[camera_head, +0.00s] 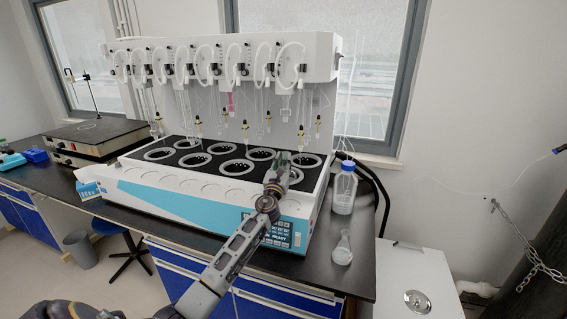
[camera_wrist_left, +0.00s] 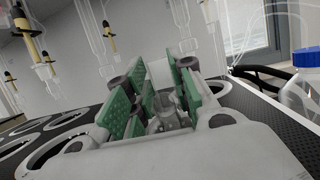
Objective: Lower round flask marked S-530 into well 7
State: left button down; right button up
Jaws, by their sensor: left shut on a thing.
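My left gripper (camera_head: 280,166) is over the right end of the distiller's heating block (camera_head: 213,166), at the rightmost well of the front row (camera_head: 297,181), which it partly covers. In the left wrist view the gripper's green-padded fingers (camera_wrist_left: 158,88) are shut on a clear glass flask (camera_wrist_left: 166,112), of which the neck shows between the pads. The flask's round body and any S-530 mark are hidden. Well numbers cannot be read, so I cannot tell which well is 7. My right gripper is not in view.
Glass tubes and yellow-tipped fittings (camera_head: 244,128) hang above the wells. A blue-capped bottle (camera_head: 344,188) and a clear flask (camera_head: 343,249) stand on the dark bench right of the distiller. A hotplate (camera_head: 95,134) stands at the left.

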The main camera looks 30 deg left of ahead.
pick_arm(q)
jog(key=shift+f, duration=0.35)
dwell(0.5)
jog(key=c, duration=1.2)
grip_release()
jog(key=shift+o, duration=0.3)
jog(key=shift+d, duration=0.1)
